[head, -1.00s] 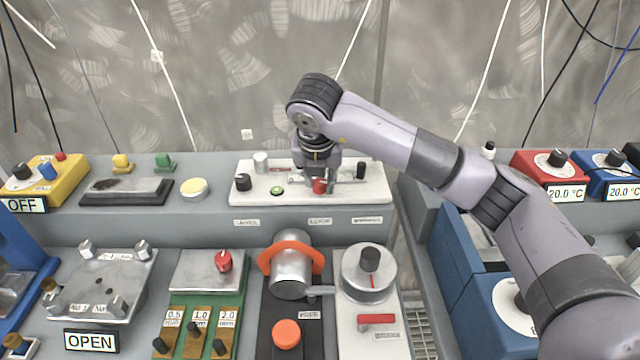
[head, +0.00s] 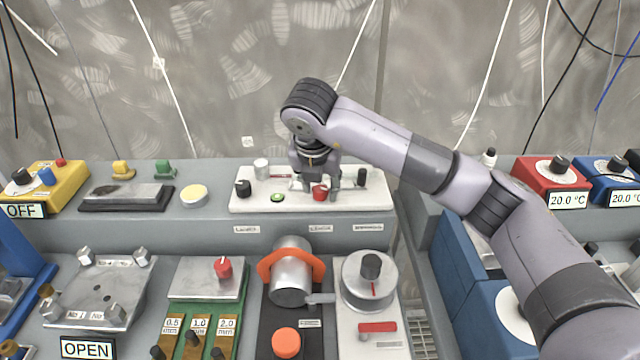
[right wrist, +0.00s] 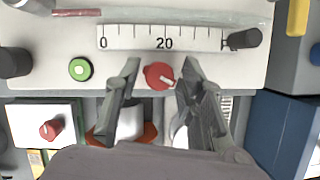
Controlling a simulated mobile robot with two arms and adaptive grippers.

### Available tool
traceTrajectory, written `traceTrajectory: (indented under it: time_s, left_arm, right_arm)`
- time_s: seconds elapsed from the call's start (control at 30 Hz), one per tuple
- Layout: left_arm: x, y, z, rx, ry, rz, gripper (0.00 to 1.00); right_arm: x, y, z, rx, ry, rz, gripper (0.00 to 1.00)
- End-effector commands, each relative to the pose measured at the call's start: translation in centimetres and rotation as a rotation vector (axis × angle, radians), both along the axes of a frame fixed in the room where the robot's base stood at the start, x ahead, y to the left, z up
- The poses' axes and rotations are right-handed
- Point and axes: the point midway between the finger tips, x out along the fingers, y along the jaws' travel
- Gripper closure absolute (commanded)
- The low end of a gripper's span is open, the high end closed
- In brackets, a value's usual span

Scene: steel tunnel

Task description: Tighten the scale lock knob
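The scale lock knob (head: 320,193) is a small red knob with a white pointer mark. It sits on the front edge of the white scale unit (head: 245,203) at the back of the bench. In the right wrist view the knob (right wrist: 158,75) lies just below the printed scale (right wrist: 165,38), which reads 0 and 20. My right gripper (head: 321,184) is over the unit, pointing down. In the right wrist view its fingertips (right wrist: 159,68) are apart, one on each side of the knob, with visible gaps. My left gripper is not in view.
Close by on the unit are a green button (right wrist: 80,69), black knobs (head: 243,188) and a dark peg (head: 361,176). In front stand a metal cylinder with an orange collar (head: 290,288) and a round metal dial unit (head: 369,285). A red knob (head: 223,267) sits front left.

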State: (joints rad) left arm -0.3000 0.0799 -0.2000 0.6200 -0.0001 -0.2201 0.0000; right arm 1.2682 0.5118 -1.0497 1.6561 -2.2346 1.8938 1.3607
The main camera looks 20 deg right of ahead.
Motion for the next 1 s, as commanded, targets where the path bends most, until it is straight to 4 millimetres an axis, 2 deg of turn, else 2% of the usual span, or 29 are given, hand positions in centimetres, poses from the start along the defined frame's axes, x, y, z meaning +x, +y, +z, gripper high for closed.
traceTrajectory:
  time_s: [0.33, 0.47, 0.57, 0.8, 1.0]
  left_arm:
    - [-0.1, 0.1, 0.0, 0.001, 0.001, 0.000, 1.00]
    - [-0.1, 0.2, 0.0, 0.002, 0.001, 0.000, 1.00]
    - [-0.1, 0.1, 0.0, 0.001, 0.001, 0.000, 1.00]
    - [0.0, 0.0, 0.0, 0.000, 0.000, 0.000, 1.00]
    - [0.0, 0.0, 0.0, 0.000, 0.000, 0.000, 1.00]
  right_arm:
    - [0.0, 0.0, 0.0, 0.000, 0.000, 0.000, 0.56]
    - [-0.2, 0.1, 0.6, 0.001, -0.002, 0.002, 0.56]
    - [-0.6, 0.4, 2.0, 0.001, -0.003, 0.002, 0.56]
    - [-2.3, 1.2, 6.9, -0.001, -0.007, 0.002, 0.56]
    - [-3.4, 1.8, 9.7, -0.002, -0.005, 0.001, 0.56]
